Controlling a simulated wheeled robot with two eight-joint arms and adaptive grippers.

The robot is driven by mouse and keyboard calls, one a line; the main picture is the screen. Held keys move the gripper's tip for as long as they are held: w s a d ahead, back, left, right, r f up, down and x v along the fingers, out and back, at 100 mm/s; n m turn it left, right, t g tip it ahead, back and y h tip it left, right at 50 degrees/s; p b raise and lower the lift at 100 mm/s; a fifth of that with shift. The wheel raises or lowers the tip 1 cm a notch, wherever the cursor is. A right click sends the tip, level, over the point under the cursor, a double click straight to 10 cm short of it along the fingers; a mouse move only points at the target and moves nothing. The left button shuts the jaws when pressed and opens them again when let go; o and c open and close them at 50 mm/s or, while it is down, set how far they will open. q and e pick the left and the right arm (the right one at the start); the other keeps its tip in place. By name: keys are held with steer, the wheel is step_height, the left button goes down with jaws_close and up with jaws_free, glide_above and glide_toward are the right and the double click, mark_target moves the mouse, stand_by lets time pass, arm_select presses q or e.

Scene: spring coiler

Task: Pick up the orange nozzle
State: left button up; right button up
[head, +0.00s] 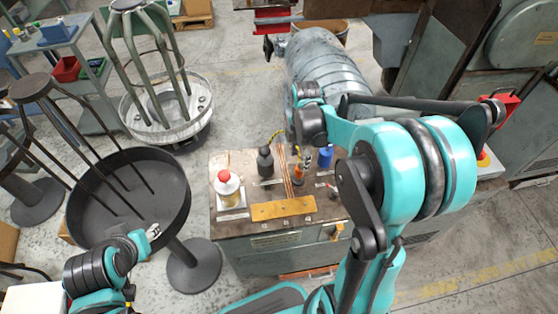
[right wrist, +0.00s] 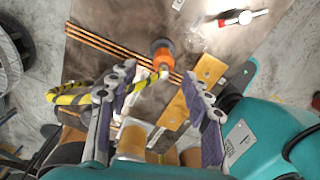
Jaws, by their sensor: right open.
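The orange nozzle (right wrist: 163,58), with a dark ring at its far end, shows ahead of my right fingertips in the right wrist view. In the head view the nozzle (head: 299,174) is a small orange spot on the bench, partly hidden by my right gripper (head: 303,154). In the right wrist view my right gripper (right wrist: 159,72) is open, its two fingers spread, the nozzle lying between and just beyond the tips. A yellow-and-black striped hose (right wrist: 75,97) runs behind the left finger towards the nozzle. My left gripper (head: 151,232) is low at the left, away from the bench; its jaws are too small to judge.
A black round tray (head: 182,190) stands left. A large machine (head: 440,60) stands right.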

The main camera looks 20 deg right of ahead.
mark_target(299, 172)
steer(key=f, duration=0.2)
steer(key=b, duration=0.1)
steer(key=shift+s+d+f, duration=0.15)
steer(key=shift+s+f, duration=0.1)
steer(key=shift+f, duration=0.15)
step_height(299, 172, down, 5)
steer(key=b, duration=0.3)
steer(key=shift+r, duration=0.1)
jaws_close()
